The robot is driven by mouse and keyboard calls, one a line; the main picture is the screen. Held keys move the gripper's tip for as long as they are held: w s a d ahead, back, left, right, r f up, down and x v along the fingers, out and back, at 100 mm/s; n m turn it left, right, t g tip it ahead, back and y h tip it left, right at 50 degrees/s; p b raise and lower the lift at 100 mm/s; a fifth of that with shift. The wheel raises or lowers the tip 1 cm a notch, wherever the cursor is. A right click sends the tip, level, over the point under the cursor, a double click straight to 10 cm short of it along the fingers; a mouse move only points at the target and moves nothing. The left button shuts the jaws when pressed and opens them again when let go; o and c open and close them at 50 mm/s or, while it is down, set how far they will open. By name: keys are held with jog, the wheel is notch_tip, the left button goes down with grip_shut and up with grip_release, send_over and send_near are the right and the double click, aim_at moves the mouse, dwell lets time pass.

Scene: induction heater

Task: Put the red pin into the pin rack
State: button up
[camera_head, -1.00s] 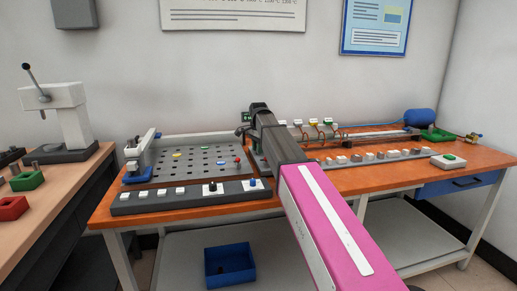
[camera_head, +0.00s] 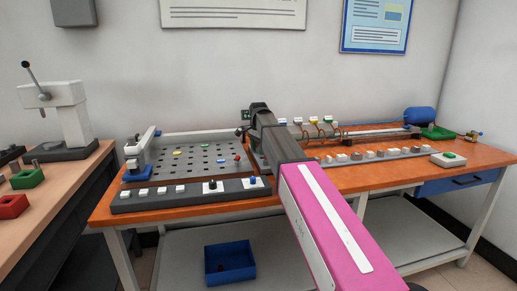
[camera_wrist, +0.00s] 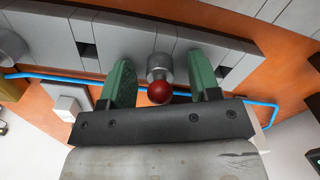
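In the wrist view, a pin with a round red tip (camera_wrist: 160,92) and a grey metal body lies between the two green fingers of my gripper (camera_wrist: 162,85). A gap shows on each side of the pin, so the fingers are open around it and do not appear to touch it. The pin's far end meets a grey slotted bar (camera_wrist: 215,45); I cannot tell whether it is seated in it or whether this bar is the pin rack. In the head view, my arm hides the fingers and the gripped area.
A perforated grey board (camera_head: 150,168) with coloured pieces, including a red one (camera_head: 237,158), stands left of my arm. A bar with white buttons (camera_head: 130,202) lies before it. A blue cable (camera_wrist: 40,76) runs below the slotted bar. A blue bin (camera_head: 230,262) stands below the table.

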notch_tip(320, 180, up, 9)
jog(key=shift+r, duration=0.9)
